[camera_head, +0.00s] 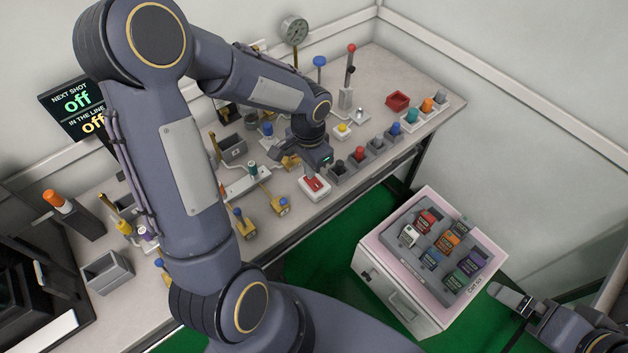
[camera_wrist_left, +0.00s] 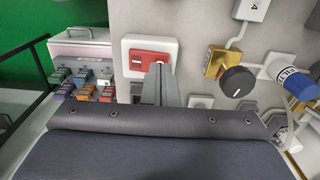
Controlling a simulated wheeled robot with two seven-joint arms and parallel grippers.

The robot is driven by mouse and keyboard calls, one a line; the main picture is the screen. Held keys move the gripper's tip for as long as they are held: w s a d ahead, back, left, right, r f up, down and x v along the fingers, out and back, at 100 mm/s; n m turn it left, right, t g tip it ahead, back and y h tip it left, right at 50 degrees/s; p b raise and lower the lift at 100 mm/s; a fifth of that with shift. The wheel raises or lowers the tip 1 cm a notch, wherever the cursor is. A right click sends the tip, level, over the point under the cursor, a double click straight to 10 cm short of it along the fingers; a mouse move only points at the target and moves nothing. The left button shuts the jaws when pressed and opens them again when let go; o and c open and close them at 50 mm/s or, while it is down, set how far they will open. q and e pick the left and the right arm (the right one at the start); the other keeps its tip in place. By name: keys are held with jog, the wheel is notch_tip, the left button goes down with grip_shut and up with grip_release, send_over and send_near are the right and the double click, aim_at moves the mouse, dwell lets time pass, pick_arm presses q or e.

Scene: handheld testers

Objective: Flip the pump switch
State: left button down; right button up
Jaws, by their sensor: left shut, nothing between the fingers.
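A red rocker switch (camera_head: 315,184) on a white base sits near the front edge of the bench. It also shows in the left wrist view (camera_wrist_left: 150,57), with a white mark on its face; I cannot read a pump label. My left gripper (camera_head: 326,163) is shut and empty, pointing down just beside and behind the switch in the head view. In the left wrist view the closed fingers (camera_wrist_left: 159,72) overlap the right part of the rocker; I cannot tell whether they touch it. My right gripper (camera_head: 512,298) is at the lower right, away from the bench.
Yellow valves (camera_head: 280,206) stand left of the switch, and a row of grey holders with coloured plugs (camera_head: 360,154) runs to its right. A black-handled yellow valve (camera_wrist_left: 237,82) is close by. A cart (camera_head: 405,300) with coloured blocks stands in front. A sign (camera_head: 78,105) reads off twice.

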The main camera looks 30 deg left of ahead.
pick_arm(q)
jog(key=shift+f+b, duration=0.5)
jog(key=shift+f, duration=0.15)
jog(key=shift+r, duration=0.1)
jog(key=shift+r+p, duration=2.8)
jog(key=shift+r, duration=0.7)
jog(key=s+d+r+n+t+h, duration=0.2)
jog(key=s+r+n, duration=0.1)
jog(key=s+r, duration=0.3)
jog(key=s+d+r+n+t+h, duration=0.1)
jog(key=s+d+r+n+t, duration=0.1)
jog(key=s+r, duration=0.4)
jog(key=s+n+t, duration=0.1)
jog(key=s, duration=0.4)
jog(key=shift+r+t+h, duration=0.3)
jog(key=shift+r+h, duration=0.1)
jog(key=shift+d, duration=0.1)
